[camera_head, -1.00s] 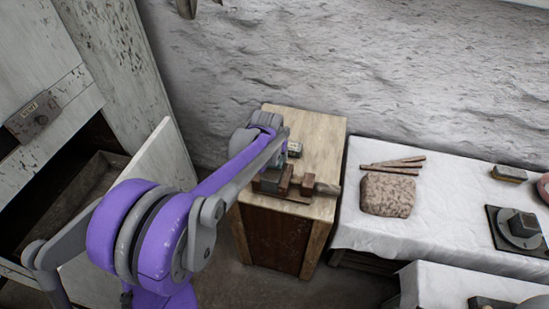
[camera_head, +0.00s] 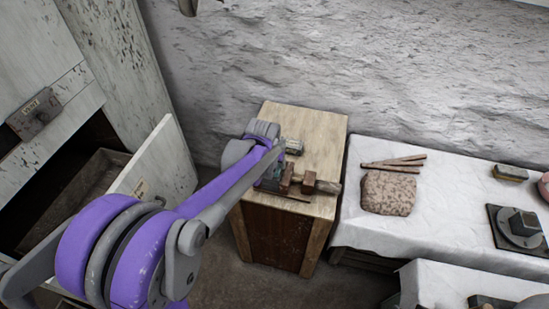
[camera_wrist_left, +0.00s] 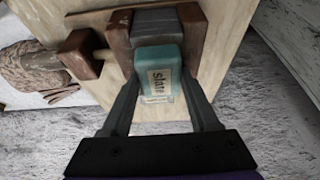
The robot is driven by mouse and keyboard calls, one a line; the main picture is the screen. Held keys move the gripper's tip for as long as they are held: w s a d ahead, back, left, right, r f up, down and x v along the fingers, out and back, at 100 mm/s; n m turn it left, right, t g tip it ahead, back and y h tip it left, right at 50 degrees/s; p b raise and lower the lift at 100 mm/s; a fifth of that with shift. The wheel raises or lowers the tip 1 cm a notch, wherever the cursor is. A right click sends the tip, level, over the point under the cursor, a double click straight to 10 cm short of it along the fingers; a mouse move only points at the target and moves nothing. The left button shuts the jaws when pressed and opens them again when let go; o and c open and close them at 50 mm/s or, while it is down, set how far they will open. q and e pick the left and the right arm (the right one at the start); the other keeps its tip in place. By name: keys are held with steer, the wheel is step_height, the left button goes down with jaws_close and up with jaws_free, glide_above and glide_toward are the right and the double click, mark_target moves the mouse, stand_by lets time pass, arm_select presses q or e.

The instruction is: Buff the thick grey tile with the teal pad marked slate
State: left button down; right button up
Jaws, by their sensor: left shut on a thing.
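The teal pad (camera_wrist_left: 160,62), with a pale label reading "slate", is between the fingers of my left gripper (camera_wrist_left: 160,78) in the left wrist view. The gripper is shut on it. The thick grey tile (camera_wrist_left: 154,22) sits just beyond the pad, between two reddish-brown wooden jaws (camera_wrist_left: 191,35) on the wooden stand. The pad's edge overlaps the tile in this view; I cannot tell whether they touch. In the head view my left arm reaches over the stand and partly hides the tile and pad. My right gripper is not in view.

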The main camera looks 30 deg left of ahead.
arm_select(q)
steer(key=shift+s, duration=0.2)
steer(key=shift+w+a+r+p, duration=0.2)
steer(key=shift+w+r+p, duration=0.4)
steer(key=shift+w, duration=0.5)
steer(key=shift+r, duration=0.1)
steer(key=shift+r+p, duration=0.8)
steer(key=shift+r, duration=0.45)
